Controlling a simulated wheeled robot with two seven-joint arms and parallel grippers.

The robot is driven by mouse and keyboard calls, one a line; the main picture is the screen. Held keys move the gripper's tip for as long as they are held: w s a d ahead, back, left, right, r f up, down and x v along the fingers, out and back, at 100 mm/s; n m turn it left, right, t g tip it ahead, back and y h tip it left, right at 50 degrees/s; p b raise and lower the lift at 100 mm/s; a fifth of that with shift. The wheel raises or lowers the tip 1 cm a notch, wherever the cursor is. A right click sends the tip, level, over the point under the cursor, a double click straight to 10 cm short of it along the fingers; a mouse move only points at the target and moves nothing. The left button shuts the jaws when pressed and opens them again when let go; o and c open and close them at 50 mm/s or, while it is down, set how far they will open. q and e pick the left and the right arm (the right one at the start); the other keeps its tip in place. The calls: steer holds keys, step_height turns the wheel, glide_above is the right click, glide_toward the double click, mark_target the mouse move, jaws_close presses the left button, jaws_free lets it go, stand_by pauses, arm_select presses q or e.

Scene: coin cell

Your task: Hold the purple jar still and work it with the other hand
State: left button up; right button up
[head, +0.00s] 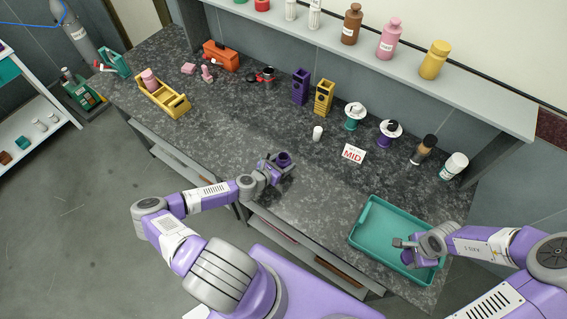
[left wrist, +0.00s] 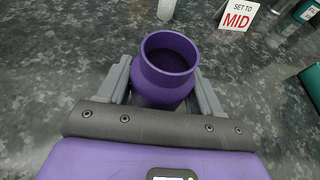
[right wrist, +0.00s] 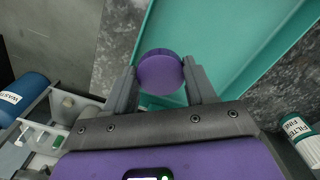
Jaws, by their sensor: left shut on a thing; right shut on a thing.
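The purple jar (head: 284,158) stands upright on the dark speckled counter. Its open, empty-looking mouth shows in the left wrist view (left wrist: 168,55). My left gripper (head: 275,168) is shut around the jar's body, one finger on each side. My right gripper (head: 405,247) is over the teal tray (head: 372,218) at the counter's right end. It is shut on a round purple lid (right wrist: 161,74), which shows in the right wrist view against the tray. The lid is apart from the jar.
A "SET TO MID" card (head: 353,153) and a small white bottle (head: 317,133) stand behind the jar. Teal (head: 353,123) and purple (head: 386,140) pieces with white discs stand farther back. A yellow carrier (head: 174,103) is at left. The counter around the jar is clear.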

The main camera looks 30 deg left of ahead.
arm_select(q)
steer(key=shift+r+p, duration=0.65)
steer(key=shift+r, duration=4.25)
steer(key=o, duration=0.6)
steer(key=c, duration=0.9)
